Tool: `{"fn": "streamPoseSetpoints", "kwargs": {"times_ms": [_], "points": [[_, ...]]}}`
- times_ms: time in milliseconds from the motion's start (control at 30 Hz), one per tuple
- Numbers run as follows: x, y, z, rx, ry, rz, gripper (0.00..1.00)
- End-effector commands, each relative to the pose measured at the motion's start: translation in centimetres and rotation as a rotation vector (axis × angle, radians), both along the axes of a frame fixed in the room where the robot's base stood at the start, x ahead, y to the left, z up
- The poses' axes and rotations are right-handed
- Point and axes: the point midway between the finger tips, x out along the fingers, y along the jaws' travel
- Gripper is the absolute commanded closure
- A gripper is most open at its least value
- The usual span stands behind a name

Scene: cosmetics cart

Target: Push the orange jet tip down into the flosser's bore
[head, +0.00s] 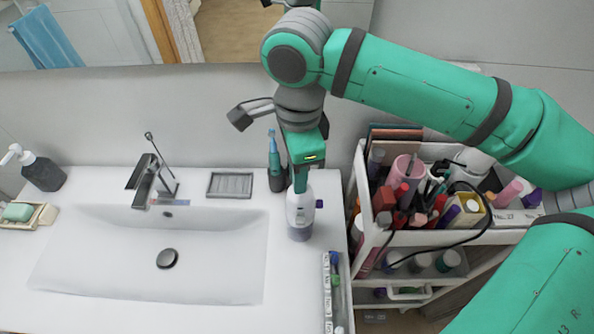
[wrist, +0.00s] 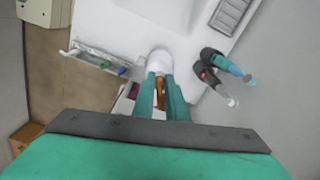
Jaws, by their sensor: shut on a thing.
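The flosser (head: 300,216) stands upright on the white counter, right of the basin, with a white upper body and a greyish-purple lower part. Its white body also shows in the wrist view (wrist: 160,61), just beyond my fingertips. My gripper (head: 300,186) points down directly over the flosser's top. In the wrist view its two green fingers (wrist: 162,88) are shut on the orange jet tip (wrist: 160,95), which shows as a narrow orange strip between them. The tip is hidden in the head view. The bore is hidden, so I cannot tell whether the tip touches it.
A crowded white cart (head: 375,238) stands to the right. The basin (head: 110,262) is empty.

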Motion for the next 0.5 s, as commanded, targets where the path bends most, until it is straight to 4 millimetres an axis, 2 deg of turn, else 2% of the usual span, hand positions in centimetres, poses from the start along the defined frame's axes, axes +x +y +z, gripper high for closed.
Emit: {"fn": "streamPoseSetpoints", "kwargs": {"times_ms": [233,267,333,500], "points": [[-0.06,0.02,-0.55,0.0,0.001,0.001,1.0],[-0.05,0.04,-0.54,0.0,0.001,0.001,0.83],[-0.04,0.09,-0.53,0.0,0.001,0.002,0.66],[-0.04,0.18,-0.52,0.0,0.001,0.004,0.66]]}}
